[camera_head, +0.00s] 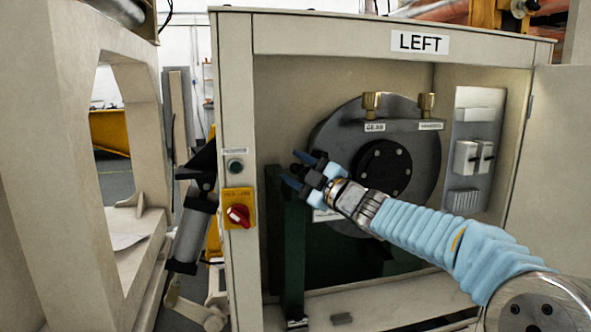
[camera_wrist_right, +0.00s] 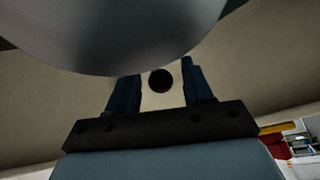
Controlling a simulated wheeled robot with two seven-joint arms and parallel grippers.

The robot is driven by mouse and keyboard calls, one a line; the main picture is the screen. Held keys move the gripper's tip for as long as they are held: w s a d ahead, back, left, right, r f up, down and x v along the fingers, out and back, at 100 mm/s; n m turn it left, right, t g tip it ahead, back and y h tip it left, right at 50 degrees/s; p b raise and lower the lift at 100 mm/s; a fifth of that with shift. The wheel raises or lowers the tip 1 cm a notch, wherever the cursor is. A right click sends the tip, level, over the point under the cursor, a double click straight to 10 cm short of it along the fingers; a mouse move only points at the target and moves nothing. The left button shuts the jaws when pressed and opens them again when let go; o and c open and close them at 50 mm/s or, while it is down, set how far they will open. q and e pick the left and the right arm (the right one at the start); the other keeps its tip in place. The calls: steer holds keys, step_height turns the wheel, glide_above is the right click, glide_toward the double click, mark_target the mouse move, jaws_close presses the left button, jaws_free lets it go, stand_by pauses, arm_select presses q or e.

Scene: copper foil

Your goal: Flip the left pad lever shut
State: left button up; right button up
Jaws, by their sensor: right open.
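The open cabinet labelled LEFT (camera_head: 233,100) holds a large grey disc (camera_head: 425,170) with a dark hub. A dark green upright post (camera_head: 293,250) stands at its left inside. My right gripper (camera_head: 297,170) reaches in from the right, its blue fingers apart just above the post. In the right wrist view, a small dark round knob (camera_wrist_right: 160,80) shows between the open fingers, which do not visibly grip it. It may be the lever's end; the lever's shape and position are unclear. A grey rounded surface (camera_wrist_right: 120,35) fills the top of that view. My left gripper is out of view.
A yellow plate with a red rotary switch (camera_head: 238,215) is on the cabinet's left front post, near my gripper. Two brass fittings (camera_head: 370,105) top the disc. An electrical panel (camera_head: 472,150) is on the right inner wall. A pale frame (camera_head: 60,200) stands at the left.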

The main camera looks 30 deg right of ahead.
steer(key=b+v, duration=0.1)
steer(key=v, duration=1.2)
steer(key=shift+s+f, duration=0.1)
steer(key=shift+s, duration=0.05)
